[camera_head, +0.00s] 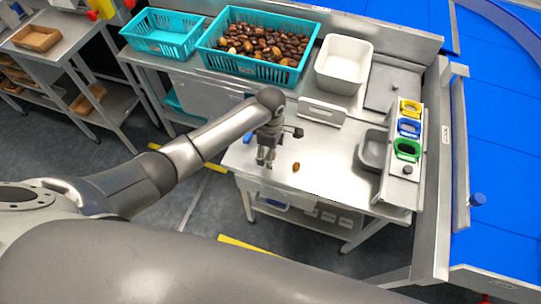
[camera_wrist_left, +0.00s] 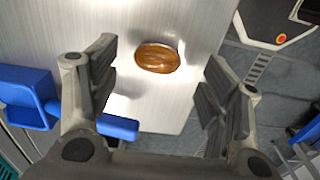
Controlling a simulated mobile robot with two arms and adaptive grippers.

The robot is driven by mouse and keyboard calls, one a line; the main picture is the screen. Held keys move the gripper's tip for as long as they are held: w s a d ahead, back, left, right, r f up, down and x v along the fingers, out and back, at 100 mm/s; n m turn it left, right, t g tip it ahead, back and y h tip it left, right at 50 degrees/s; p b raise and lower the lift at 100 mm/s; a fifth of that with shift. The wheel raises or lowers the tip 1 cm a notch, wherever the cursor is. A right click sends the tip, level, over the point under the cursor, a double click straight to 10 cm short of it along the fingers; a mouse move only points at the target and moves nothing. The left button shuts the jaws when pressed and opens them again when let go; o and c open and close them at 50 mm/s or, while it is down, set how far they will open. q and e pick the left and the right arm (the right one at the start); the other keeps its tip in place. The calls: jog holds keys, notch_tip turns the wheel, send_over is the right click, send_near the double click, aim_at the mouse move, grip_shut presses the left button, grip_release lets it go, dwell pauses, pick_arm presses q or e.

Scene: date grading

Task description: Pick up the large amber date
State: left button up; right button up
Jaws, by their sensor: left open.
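The amber date (camera_head: 296,167) lies alone on the steel table top (camera_head: 330,180) near its front edge. In the left wrist view the glossy amber-brown date (camera_wrist_left: 157,57) lies on the bare steel, beyond the fingertips and between the lines of the two fingers. My left gripper (camera_head: 266,160) points down just left of the date in the head view. In the left wrist view its fingers (camera_wrist_left: 158,80) are wide apart with nothing between them. My right gripper does not show in either view.
A teal crate (camera_head: 215,62) of dates, an empty teal crate (camera_head: 150,40) and a white bin (camera_head: 343,62) stand at the back. A grey tray (camera_head: 373,150) and yellow, blue and green rings (camera_head: 407,150) are on the right. A blue object (camera_wrist_left: 28,95) lies left of the gripper.

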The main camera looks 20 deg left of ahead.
pick_arm(q)
jog(key=shift+w+f, duration=0.1)
jog(key=shift+f, duration=1.45)
jog(key=c, duration=0.8)
